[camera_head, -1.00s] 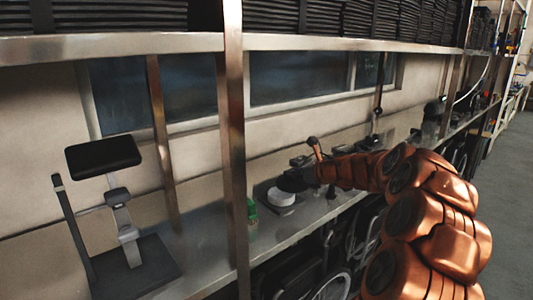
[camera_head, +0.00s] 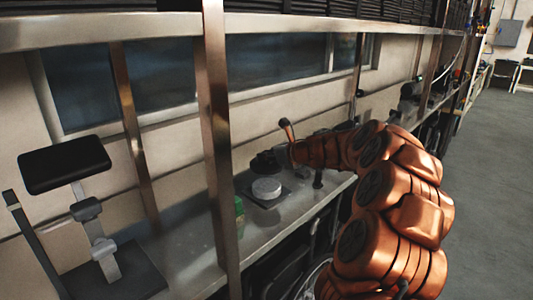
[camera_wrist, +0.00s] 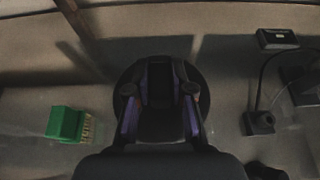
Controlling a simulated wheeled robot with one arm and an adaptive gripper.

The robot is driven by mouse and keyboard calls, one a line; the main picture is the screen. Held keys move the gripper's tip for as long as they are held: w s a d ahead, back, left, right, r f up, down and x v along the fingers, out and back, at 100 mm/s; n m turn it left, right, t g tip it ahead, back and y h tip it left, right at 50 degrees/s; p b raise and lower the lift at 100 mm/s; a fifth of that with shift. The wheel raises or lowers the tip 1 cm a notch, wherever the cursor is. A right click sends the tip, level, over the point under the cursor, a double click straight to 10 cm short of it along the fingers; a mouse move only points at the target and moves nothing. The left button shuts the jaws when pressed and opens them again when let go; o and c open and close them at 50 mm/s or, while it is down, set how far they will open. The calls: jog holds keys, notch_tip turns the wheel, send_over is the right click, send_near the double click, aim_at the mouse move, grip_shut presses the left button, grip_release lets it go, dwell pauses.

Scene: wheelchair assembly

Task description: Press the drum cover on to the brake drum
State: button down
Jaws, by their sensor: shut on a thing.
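The pale round brake drum (camera_head: 267,188) sits on a dark square base on the shelf bench in the head view. My gripper (camera_head: 284,158) is just above and behind it in that picture. In the wrist view my gripper (camera_wrist: 160,105) is shut on a black round disc, which looks like the drum cover (camera_wrist: 193,78). The dark cover also shows in the head view (camera_head: 263,164), apart from the drum, whose top face is bare. The drum does not show in the wrist view.
A green brush-like item (camera_wrist: 66,123) lies left of my gripper and also shows in the head view (camera_head: 239,216). A metal post (camera_head: 218,140) stands in front of the bench. A padded stand (camera_head: 65,165) is at left. A small black device (camera_wrist: 260,122) with a cable lies right.

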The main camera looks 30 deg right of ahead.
jog(key=b, duration=0.3)
send_over(267, 185)
jog(key=shift+w+f, duration=0.1)
jog(key=shift+f, duration=2.75)
jog(key=shift+r, duration=0.1)
jog(key=shift+p, duration=1.05)
jog(key=shift+f+b, duration=0.5)
jog(key=shift+f, duration=0.65)
jog(key=c, duration=0.9)
grip_release()
jog(key=shift+c, duration=0.2)
jog(key=v, duration=1.2)
